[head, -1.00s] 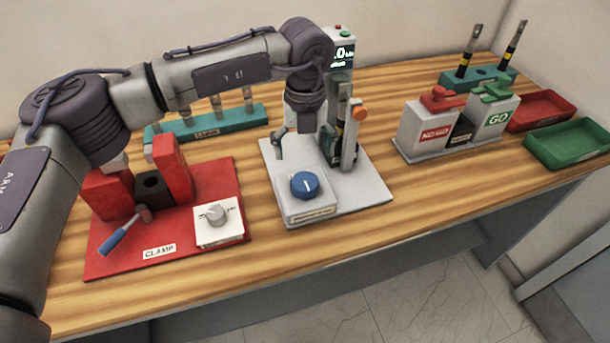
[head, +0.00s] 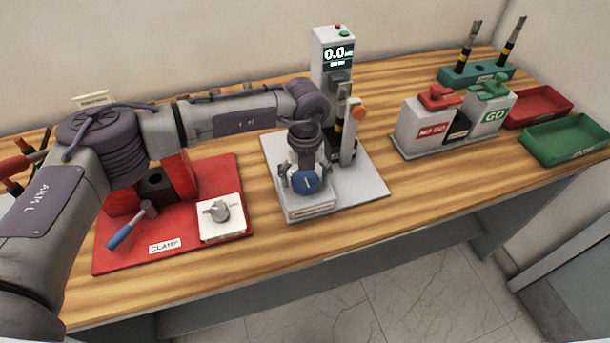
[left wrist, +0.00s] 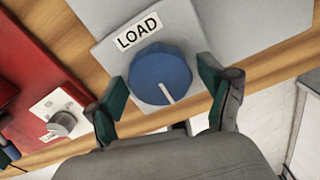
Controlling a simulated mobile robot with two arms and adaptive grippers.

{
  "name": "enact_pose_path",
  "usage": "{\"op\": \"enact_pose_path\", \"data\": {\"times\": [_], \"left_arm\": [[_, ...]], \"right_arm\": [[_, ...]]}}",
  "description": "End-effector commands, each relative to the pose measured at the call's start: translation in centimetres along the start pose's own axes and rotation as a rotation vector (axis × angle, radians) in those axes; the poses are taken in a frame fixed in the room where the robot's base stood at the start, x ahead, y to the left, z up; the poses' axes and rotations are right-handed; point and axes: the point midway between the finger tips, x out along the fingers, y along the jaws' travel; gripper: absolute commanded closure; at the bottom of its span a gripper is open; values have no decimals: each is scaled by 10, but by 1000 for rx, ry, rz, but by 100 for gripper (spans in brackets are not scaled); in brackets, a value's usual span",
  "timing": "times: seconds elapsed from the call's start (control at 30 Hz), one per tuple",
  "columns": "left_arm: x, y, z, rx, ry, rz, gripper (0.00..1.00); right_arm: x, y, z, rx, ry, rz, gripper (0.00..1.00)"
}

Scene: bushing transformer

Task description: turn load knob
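The blue load knob (head: 306,182) with a white pointer line sits on a grey box at the front of the grey test stand (head: 362,187). In the left wrist view, the knob (left wrist: 160,73) lies beside a LOAD label (left wrist: 138,31), its pointer toward the lower right. My left gripper (head: 304,178) is over the knob. In the left wrist view, its green-padded fingers (left wrist: 163,92) are open, one on each side of the knob, with gaps visible. The stand's display (head: 338,52) reads 0.0. My right gripper is not in view.
A red clamp base (head: 130,256) with a blue-handled lever and a grey knob (head: 219,211) stands left of the stand. NO-GO and GO boxes (head: 425,125), a red tray (head: 541,108) and a green tray (head: 566,141) are on the right. The wood between is clear.

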Motion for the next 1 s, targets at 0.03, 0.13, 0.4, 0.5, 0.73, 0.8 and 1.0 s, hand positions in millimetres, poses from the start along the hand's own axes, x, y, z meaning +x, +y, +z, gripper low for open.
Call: {"op": "enact_pose_path", "data": {"times": [0.03, 0.13, 0.4, 0.5, 0.73, 0.8, 1.0], "left_arm": [[0, 0, 0, 0, 0, 0, 33], [0, 0, 0, 0, 0, 0, 50], [0, 0, 0, 5, 0, 0, 70], [1, 0, 0, 22, 0, 0, 70], [4, 0, 1, 126, -3, 0, 70], [5, 0, 0, 177, -2, 0, 70], [6, 0, 0, 356, -3, 0, 70]], "right_arm": [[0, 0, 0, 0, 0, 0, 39], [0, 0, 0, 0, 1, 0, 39], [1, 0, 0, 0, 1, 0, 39], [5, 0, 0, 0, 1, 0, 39], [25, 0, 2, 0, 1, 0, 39], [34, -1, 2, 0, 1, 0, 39], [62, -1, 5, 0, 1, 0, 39]]}}
